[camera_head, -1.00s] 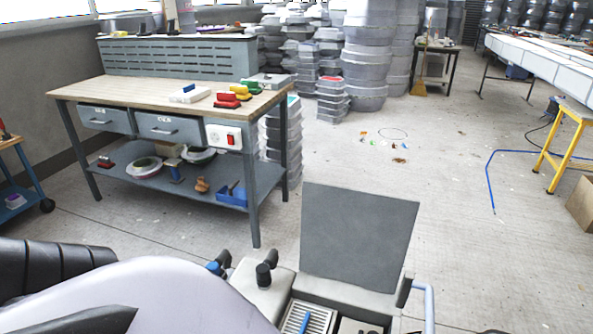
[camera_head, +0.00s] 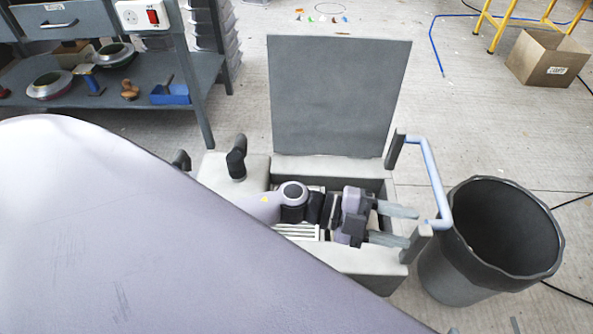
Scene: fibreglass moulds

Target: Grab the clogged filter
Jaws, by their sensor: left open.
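A light box-shaped unit (camera_head: 215,176) stands open, its flat grey lid (camera_head: 338,97) raised at the back. My left gripper (camera_head: 412,227) is over the right part of the open box, its two grey fingers spread apart and pointing right, with nothing seen between them. A pale slatted piece (camera_head: 297,232) shows inside the box under my left wrist, mostly hidden by it. I cannot tell whether this is the clogged filter; no other part is clearly a filter.
A blue bent tube handle (camera_head: 432,176) rises at the box's right side, close to my left fingers. A dark empty bin (camera_head: 440,275) stands right of it. A workbench shelf (camera_head: 125,93) is at the upper left, a cardboard box (camera_head: 546,60) at the upper right. Floor behind the lid is mostly clear.

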